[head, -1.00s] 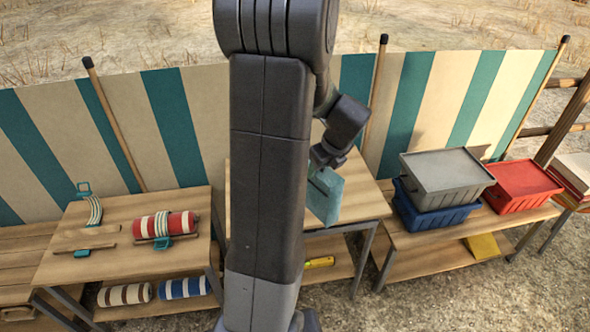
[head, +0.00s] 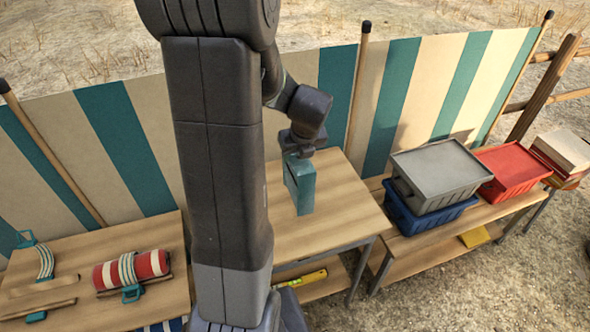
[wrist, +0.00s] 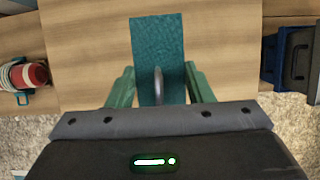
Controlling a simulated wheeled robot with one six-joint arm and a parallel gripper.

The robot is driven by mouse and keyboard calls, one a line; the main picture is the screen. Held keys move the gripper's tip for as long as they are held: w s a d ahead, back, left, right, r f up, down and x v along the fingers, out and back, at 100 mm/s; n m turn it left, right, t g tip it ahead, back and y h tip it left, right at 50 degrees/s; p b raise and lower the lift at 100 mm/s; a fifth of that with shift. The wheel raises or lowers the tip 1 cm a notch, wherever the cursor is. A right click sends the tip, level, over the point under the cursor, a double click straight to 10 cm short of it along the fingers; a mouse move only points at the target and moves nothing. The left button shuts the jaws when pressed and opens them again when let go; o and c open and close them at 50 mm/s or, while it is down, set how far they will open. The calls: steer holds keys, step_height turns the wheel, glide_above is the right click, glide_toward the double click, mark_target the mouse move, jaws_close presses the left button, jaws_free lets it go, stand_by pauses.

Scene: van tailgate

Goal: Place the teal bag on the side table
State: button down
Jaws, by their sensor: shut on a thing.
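The teal bag (head: 301,184) hangs upright under my gripper (head: 297,150), over the middle wooden table. My gripper is shut on the top of the bag. In the wrist view the bag (wrist: 158,50) sticks out between the two green fingers of my gripper (wrist: 159,88), with a grey loop handle between them. The middle table (head: 345,205) has a bare top where it shows; it is also in the wrist view (wrist: 225,50). I cannot tell whether the bag's bottom touches the tabletop. My arm hides the table's left part in the head view.
A grey lidded crate (head: 440,172) sits on a blue crate (head: 425,218), beside a red crate (head: 512,168), on the right bench. The left table holds a red-and-white roll (head: 130,270) and teal-ended straps (head: 40,262). A yellow level (head: 303,278) lies on the shelf below. A striped windbreak stands behind.

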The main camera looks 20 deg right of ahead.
step_height(320, 180, down, 4)
steer(key=shift+f, duration=0.2)
steer(key=c, duration=0.7)
jaws_free()
steer(key=shift+f, duration=0.1)
steer(key=v, duration=1.2)
steer(key=shift+p, duration=0.35)
